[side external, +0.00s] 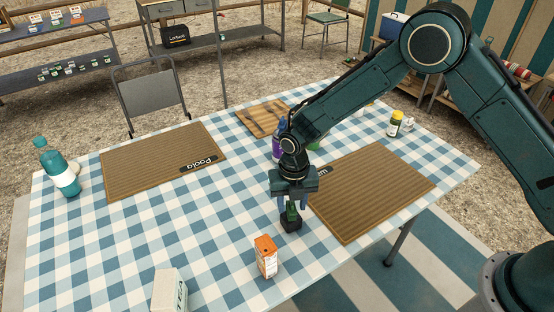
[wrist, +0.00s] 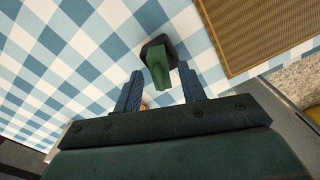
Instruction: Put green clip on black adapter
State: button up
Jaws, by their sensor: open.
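The green clip (side external: 292,211) is on top of the black adapter (side external: 290,224), which sits on the checked cloth near the middle of the table. In the wrist view the green clip (wrist: 158,68) overlaps the black adapter (wrist: 152,46), whose dark rim shows around its far end. My gripper (side external: 293,204) is open and points down just above them. In the wrist view my gripper (wrist: 158,78) has one finger on each side of the clip, with gaps visible. Whether the clip is fully seated cannot be told.
An orange-and-white carton (side external: 266,257) stands in front of the adapter, and a white tea box (side external: 169,291) is at the front edge. Brown mats lie left (side external: 150,165) and right (side external: 375,195). A purple bottle (side external: 277,143) stands behind my gripper. A teal bottle (side external: 62,174) is far left.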

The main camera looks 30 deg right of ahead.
notch_tip(320, 180, up, 10)
jog(key=shift+r, duration=0.2)
dwell(0.8)
jog(key=s+d+r+m+t, duration=0.2)
jog(key=s+d+r+m, duration=0.4)
jog(key=r+m, duration=0.3)
jog(key=s+d+r+m+t, duration=0.1)
jog(key=s+d+r+m, duration=0.5)
jog(key=r, duration=0.4)
jog(key=s+d+r+m+t, duration=0.1)
jog(key=s+d+m, duration=0.2)
jog(key=s+m, duration=0.5)
jog(key=s+d+r+m+t, duration=0.1)
jog(key=s+d+m, duration=0.3)
jog(key=s+m, duration=0.4)
jog(key=shift+r+t, duration=0.3)
jog(key=shift+r, duration=0.25)
